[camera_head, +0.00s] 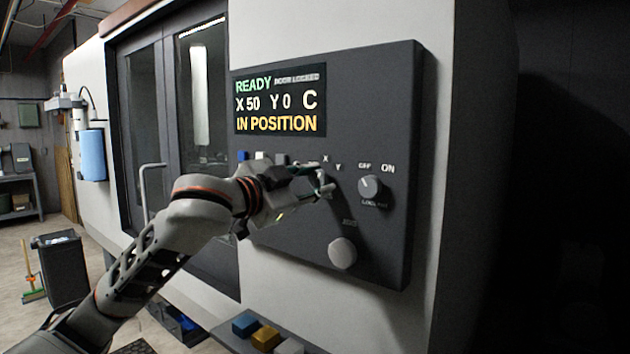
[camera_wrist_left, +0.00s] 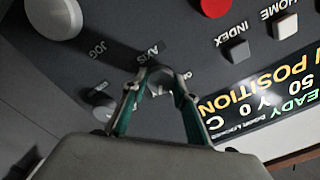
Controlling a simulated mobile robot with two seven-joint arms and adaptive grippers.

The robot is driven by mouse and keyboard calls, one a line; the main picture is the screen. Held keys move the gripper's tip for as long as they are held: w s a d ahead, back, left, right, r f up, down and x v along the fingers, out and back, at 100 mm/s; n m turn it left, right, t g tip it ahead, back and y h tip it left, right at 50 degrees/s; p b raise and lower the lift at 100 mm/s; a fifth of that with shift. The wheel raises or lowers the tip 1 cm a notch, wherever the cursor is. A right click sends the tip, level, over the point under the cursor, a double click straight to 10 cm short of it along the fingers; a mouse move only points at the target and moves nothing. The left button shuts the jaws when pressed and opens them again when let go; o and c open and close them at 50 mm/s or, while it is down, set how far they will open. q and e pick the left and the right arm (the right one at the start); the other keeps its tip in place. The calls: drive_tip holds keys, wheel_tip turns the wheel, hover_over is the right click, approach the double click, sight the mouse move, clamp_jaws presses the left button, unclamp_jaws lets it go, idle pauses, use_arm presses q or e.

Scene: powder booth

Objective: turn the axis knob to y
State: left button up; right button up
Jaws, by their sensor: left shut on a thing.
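The axis knob (camera_wrist_left: 160,76) is a small grey knob below its AXIS label in the left wrist view. My left gripper (camera_head: 322,183) is shut on it, with one green-padded finger on each side; the gripper also shows in the left wrist view (camera_wrist_left: 158,92). In the head view the fingers mostly hide the knob, below the X and Y marks on the dark control panel (camera_head: 392,110). I cannot tell which mark it points at. The display (camera_head: 280,100) reads READY, X 50, Y 0, C and IN POSITION. My right gripper is not in view.
A coolant knob (camera_head: 370,187) sits close right of my gripper, and a larger jog knob (camera_head: 342,253) sits below. A red button (camera_wrist_left: 215,7) and the INDEX (camera_wrist_left: 236,49) and HOME (camera_wrist_left: 285,26) buttons are on the same panel. Colored blocks (camera_head: 265,338) lie below it.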

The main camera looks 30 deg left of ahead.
use_arm(q)
drive_tip(key=shift+m, duration=1.6)
drive_tip(key=o, duration=1.1)
drive_tip(key=s, duration=0.7)
drive_tip(key=shift+s+a, duration=0.2)
drive_tip(key=shift+s, duration=0.1)
